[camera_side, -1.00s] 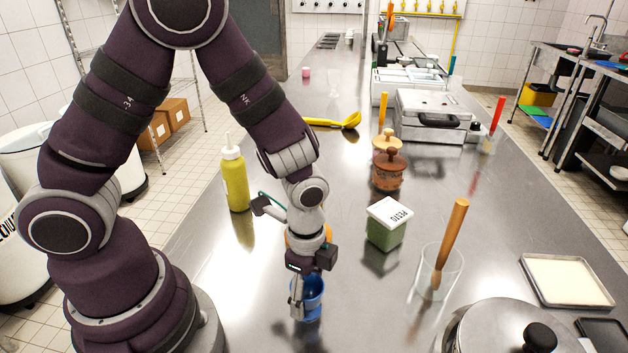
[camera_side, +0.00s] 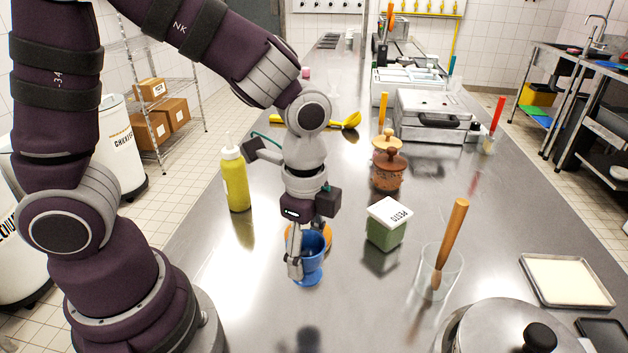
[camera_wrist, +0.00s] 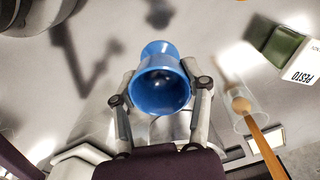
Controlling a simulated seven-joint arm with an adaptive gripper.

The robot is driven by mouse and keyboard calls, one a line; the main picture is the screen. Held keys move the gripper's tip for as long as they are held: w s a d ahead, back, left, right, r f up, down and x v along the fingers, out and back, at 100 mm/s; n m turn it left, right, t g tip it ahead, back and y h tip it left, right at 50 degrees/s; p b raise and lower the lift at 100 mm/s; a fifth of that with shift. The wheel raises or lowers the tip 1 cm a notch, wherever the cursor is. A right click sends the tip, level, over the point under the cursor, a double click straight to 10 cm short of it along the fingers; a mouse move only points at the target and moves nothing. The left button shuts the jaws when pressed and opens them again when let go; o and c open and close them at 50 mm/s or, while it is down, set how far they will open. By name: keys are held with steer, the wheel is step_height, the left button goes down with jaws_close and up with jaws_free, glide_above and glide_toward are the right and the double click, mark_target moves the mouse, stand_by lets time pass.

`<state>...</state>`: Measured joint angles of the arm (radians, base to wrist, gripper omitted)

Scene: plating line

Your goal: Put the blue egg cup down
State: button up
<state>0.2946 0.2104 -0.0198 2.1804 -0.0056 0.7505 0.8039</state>
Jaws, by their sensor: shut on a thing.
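The blue egg cup (camera_side: 312,256) is upright in my gripper (camera_side: 297,266) in the side view, with its foot showing below the fingers. My gripper is shut on it, one finger at the near left of the cup. In the wrist view the egg cup (camera_wrist: 160,82) sits between both fingers (camera_wrist: 160,90), and its bowl looks empty. A dark shadow on the steel counter (camera_side: 400,315), apart from the cup's foot, suggests the cup is held above the counter. An orange round thing (camera_side: 327,233) shows partly behind the cup and gripper.
A green PESTO box (camera_side: 385,230) and a clear glass with a wooden pestle (camera_side: 436,280) stand to the right. A yellow squeeze bottle (camera_side: 235,182) stands to the left. A lidded steel pot (camera_side: 490,325) is at front right. The counter in front of the cup is bare.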

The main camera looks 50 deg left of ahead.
steer(key=w+a+r+n, duration=0.65)
steer(key=w+n, duration=0.25)
steer(key=n, duration=0.4)
steer(key=s+d+f+m, duration=0.1)
steer(key=s+d+m, duration=0.1)
steer(key=s+m, duration=0.1)
steer(key=s+d+f+m, duration=0.2)
steer(key=s+m, duration=0.1)
steer(key=m, duration=0.2)
steer(key=s+d+f+m, duration=0.2)
steer(key=s+m, duration=0.1)
steer(key=m, duration=0.2)
steer(key=shift+d, duration=0.25)
steer(key=shift+r, duration=0.1)
step_height(320, 180, down, 10)
steer(key=shift+r, duration=0.15)
